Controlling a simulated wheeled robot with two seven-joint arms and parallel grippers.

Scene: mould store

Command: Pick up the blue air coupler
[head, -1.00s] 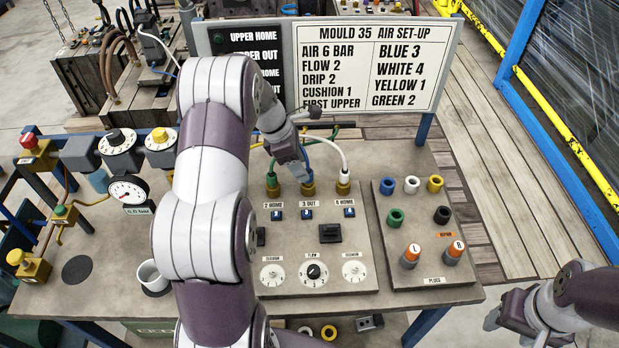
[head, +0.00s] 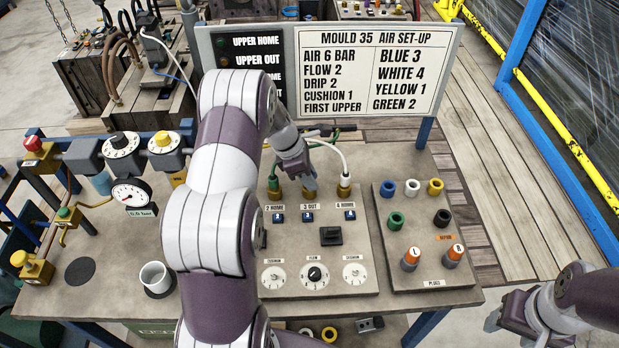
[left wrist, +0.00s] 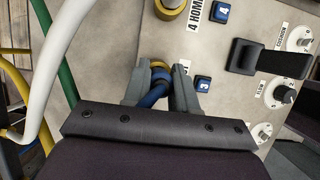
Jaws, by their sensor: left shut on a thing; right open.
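The blue air coupler (left wrist: 151,97) shows between the fingers of my left gripper in the left wrist view, with a brass ring (left wrist: 161,65) just beyond it. My left gripper (head: 308,185) is shut on it at the middle port, 3 OUT, of the panel. In the head view the gripper hides most of the coupler. I cannot tell whether the coupler is still seated in the port. My right gripper (head: 494,321) is open and empty at the lower right, off the table's edge.
A white hose (head: 342,158) and a green hose (head: 274,168) run to the ports on either side. A plug board (head: 425,270) with coloured rings stands to the right. A white cup (head: 153,276) stands left of my left arm. The sign (head: 375,70) rises behind.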

